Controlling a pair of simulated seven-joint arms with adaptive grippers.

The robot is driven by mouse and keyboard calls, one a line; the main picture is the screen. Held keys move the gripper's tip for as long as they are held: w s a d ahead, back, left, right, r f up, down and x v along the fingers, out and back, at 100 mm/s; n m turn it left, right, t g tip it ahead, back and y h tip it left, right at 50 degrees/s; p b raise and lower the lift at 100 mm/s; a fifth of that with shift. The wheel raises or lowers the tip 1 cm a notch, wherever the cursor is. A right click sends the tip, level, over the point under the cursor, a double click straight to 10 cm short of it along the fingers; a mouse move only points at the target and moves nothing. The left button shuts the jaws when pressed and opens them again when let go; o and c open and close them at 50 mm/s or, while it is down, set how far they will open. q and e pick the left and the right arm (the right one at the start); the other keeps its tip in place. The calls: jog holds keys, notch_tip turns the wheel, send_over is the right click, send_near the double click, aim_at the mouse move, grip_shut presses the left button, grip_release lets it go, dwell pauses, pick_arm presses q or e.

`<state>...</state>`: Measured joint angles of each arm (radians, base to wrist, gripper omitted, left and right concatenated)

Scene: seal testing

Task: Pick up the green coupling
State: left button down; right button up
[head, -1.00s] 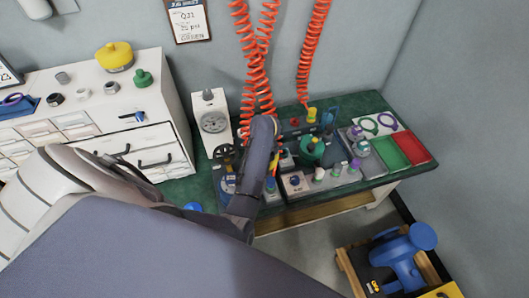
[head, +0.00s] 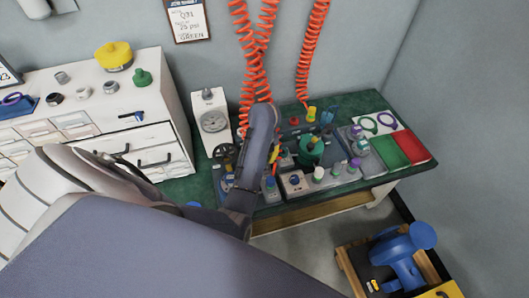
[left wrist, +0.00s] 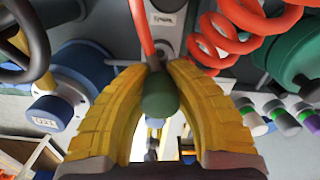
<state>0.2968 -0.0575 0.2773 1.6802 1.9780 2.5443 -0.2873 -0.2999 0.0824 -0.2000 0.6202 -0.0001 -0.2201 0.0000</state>
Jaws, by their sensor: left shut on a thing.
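The green coupling (left wrist: 160,97) is a small dark green cylinder in the middle of the left wrist view. My left gripper (left wrist: 160,75) has its two yellow ribbed fingers closed on it from both sides. A red hose (left wrist: 141,25) runs down to the coupling's far end in that view; I cannot tell whether they are joined. In the head view, my left gripper (head: 274,155) shows only as a bit of yellow beside my forearm over the bench, and the coupling is hidden there. My right gripper is not in view.
The green-topped bench (head: 181,190) carries a white gauge box (head: 211,122), a large green fitting (head: 311,150) and small capped fittings. Red coiled hoses (head: 312,50) hang behind. Green and red trays (head: 411,146) lie at the right. A white drawer cabinet (head: 150,83) stands left.

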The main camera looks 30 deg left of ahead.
pick_arm(q)
notch_tip(320, 180, up, 3)
jog(key=shift+f, duration=0.1)
jog(key=shift+w+d+r, duration=0.1)
jog(key=shift+w+r, duration=0.15)
jog(key=shift+r, duration=0.5)
jog(key=shift+s+r, duration=0.1)
jog(key=shift+r, duration=0.45)
